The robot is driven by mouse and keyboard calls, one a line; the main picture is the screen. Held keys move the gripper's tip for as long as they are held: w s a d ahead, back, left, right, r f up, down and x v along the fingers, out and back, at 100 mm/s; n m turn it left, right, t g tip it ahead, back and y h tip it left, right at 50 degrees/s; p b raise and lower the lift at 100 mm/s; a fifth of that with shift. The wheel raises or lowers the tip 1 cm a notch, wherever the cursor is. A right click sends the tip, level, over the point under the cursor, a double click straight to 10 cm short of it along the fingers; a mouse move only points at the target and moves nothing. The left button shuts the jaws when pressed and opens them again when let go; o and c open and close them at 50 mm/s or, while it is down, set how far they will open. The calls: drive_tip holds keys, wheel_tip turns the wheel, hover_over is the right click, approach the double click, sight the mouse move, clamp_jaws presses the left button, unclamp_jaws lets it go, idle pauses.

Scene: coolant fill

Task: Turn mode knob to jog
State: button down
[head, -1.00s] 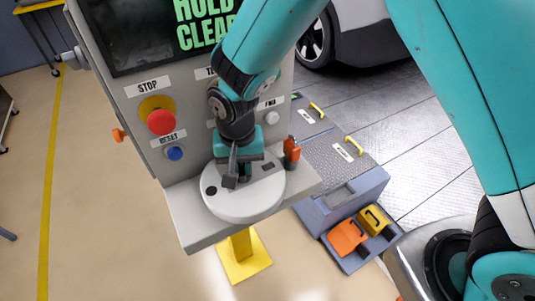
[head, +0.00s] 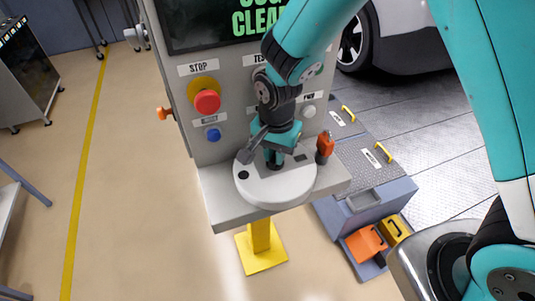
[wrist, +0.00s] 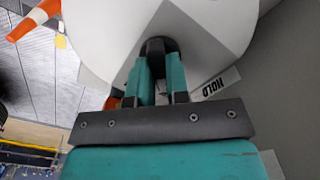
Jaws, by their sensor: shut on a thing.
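My gripper (head: 273,160) reaches down over the round white disc (head: 262,195) on the console's shelf. In the wrist view its two teal fingers (wrist: 158,75) are closed around a dark knob (wrist: 155,47), which stands up from the pale surface. A label reading HOLD (wrist: 217,84) lies to the right of the fingers. The knob's pointer and any jog mark are hidden or too small to read, so I cannot tell its setting.
The console carries a red stop button (head: 207,101), a blue button (head: 213,134) and a pale button (head: 309,111). An orange handle (head: 325,147) stands right of the disc. Floor at left is open.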

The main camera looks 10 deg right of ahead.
drive_tip(key=c, duration=1.1)
unclamp_jaws()
drive_tip(key=shift+r, duration=0.1)
wheel_tip(320, 180, up, 17)
drive_tip(key=b, duration=0.2)
drive_tip(key=shift+r, duration=0.15)
drive_tip(key=shift+d, duration=0.1)
